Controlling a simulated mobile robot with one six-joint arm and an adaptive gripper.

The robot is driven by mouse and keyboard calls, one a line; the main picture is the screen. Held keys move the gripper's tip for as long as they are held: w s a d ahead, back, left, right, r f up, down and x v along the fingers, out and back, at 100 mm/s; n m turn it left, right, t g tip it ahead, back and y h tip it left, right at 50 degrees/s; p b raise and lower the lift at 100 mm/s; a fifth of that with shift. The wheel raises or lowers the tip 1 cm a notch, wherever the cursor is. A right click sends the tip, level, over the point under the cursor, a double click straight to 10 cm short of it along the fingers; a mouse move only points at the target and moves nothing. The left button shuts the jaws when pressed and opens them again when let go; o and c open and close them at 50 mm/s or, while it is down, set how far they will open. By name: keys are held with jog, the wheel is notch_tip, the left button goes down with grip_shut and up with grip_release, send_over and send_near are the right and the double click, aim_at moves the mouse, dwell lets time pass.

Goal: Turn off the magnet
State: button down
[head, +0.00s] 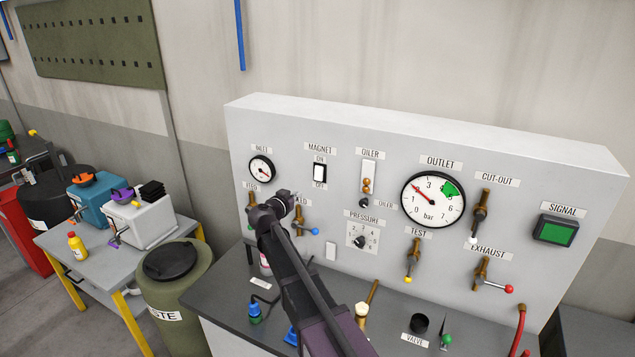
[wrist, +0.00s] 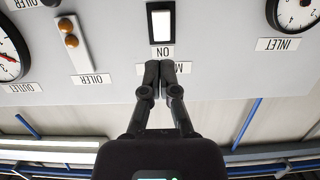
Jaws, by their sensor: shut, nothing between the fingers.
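The magnet switch (head: 319,172) is a white rocker in a black frame on the grey panel, with ON above it and OFF below. In the wrist view, which is upside down, the switch (wrist: 161,22) is beyond my fingertips. My gripper (wrist: 160,66) is shut and empty, its tips over the MAGNET label and close to the ON label (wrist: 162,51). In the head view my gripper (head: 287,201) appears below and left of the switch. I cannot tell if the tips touch the panel or which way the rocker is tilted.
The inlet gauge (head: 261,169) is left of the switch and the oiler (head: 368,179) is right of it. A dark counter (head: 395,315) with small items runs below the panel.

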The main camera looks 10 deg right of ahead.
aim_at(318, 181)
jog(key=b+x, duration=0.2)
jog(key=x, duration=1.2)
jog(key=shift+d+b, duration=0.2)
jog(key=shift+b, duration=0.15)
jog(key=shift+d+f, duration=0.1)
jog(key=shift+d, duration=0.05)
